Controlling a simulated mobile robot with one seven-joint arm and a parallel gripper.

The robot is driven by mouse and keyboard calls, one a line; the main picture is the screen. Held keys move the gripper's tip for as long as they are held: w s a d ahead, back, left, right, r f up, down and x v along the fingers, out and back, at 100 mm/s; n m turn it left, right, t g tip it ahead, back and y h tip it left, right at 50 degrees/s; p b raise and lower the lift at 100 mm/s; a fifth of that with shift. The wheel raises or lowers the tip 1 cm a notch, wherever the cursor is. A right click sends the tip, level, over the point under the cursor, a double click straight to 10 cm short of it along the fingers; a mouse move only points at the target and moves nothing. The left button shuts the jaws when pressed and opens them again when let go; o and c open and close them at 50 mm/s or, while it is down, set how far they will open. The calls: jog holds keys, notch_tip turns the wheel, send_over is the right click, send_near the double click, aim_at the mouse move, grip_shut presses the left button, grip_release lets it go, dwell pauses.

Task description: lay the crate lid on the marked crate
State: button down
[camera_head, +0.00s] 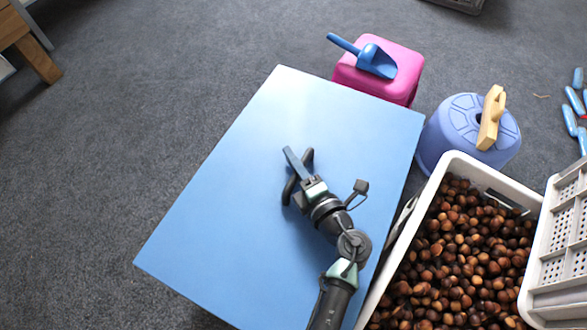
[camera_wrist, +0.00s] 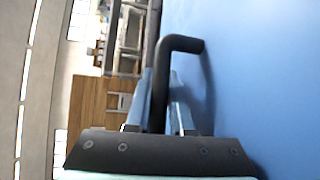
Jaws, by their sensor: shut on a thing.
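The crate lid (camera_head: 230,190) is a large flat blue board with a black bar handle (camera_head: 289,189) on its upper face. My gripper (camera_head: 299,168) is shut on this handle near the lid's middle. In the wrist view the bent handle (camera_wrist: 180,43) passes between the fingers of my gripper (camera_wrist: 160,95), with the lid's blue face (camera_wrist: 260,80) along the right. An open white crate (camera_head: 487,177) full of chestnuts stands right of the lid. I see no mark on it. The lid hides whatever is beneath it; I cannot tell its height or support.
A pink stool (camera_head: 405,92) with a blue scoop (camera_head: 377,62) stands beyond the lid. A blue-violet round stool (camera_head: 455,125) carries a yellow-handled brush (camera_head: 491,118). A white perforated crate (camera_head: 567,235) is at the right edge. The grey floor (camera_head: 130,130) is clear at left.

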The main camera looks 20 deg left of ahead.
jog(key=shift+w+f+b, duration=0.1)
jog(key=shift+f+b, duration=0.6)
jog(key=shift+f, duration=0.45)
jog(key=shift+f, duration=0.35)
jog(key=c, duration=0.8)
grip_release()
